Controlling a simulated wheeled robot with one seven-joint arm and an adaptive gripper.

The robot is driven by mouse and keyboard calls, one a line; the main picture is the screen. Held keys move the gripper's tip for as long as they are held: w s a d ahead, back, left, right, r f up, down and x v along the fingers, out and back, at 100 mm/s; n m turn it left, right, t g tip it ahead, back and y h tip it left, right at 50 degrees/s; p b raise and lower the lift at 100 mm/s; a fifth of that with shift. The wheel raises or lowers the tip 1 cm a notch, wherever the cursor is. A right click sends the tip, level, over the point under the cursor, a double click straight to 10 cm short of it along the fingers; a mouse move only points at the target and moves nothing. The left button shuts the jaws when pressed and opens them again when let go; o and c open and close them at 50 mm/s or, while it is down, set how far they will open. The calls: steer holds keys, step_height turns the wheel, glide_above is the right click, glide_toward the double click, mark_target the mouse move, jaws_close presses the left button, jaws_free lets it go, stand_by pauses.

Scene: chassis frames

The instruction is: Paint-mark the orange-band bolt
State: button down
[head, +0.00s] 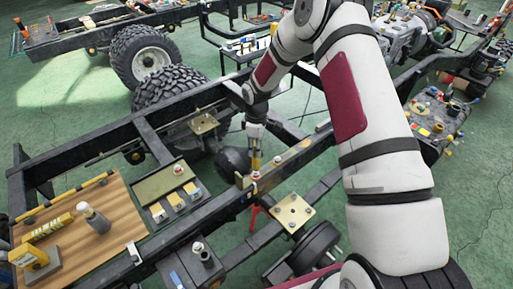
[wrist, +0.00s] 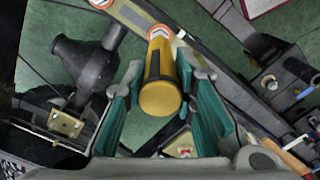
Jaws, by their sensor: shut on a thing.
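My gripper (head: 256,140) is shut on a yellow paint marker (wrist: 162,85), with its teal-padded fingers on either side of it in the wrist view. The marker (head: 255,161) points down, roughly upright, over a dark frame rail. A pale bolt head with an orange-red band (head: 255,175) sits on the rail right under the marker's lower end. In the wrist view an orange-ringed pale end (wrist: 160,33) shows at the marker's far end. The marker covers part of it, so I cannot tell whether tip and bolt touch. Any paint on the bolt is hidden.
A wooden board (head: 130,225) with a grey-and-white bottle (head: 94,217) and yellow blocks lies at left. A green-topped tray (head: 163,183) stands beside it. A yellow plate (head: 294,211) with a bolt lies right of the rail. Large tyres (head: 145,58) stand behind.

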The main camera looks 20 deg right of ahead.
steer(key=shift+f+b, duration=0.3)
stand_by(1.4)
steer(key=shift+r, duration=0.1)
steer(key=shift+r, duration=1)
steer(key=shift+r+p, duration=0.4)
steer(key=shift+r, duration=2.05)
